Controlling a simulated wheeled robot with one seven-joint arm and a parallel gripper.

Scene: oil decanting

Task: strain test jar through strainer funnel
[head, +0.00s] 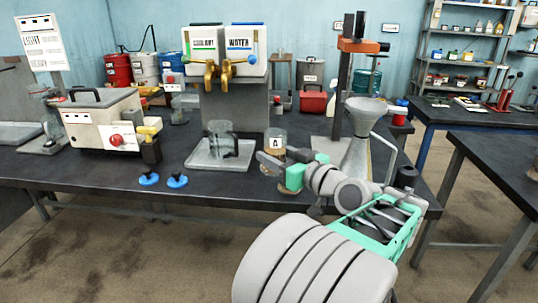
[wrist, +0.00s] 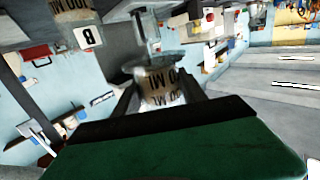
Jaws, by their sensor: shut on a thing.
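A glass jug (head: 221,140) stands on a metal tray (head: 206,163) under the COOLANT and WATER dispensers (head: 226,48). A post with an orange clamp (head: 362,46) rises behind the funnel. Two blue knobs (head: 177,181) lie near the front edge. A beige machine (head: 103,120) is at left.

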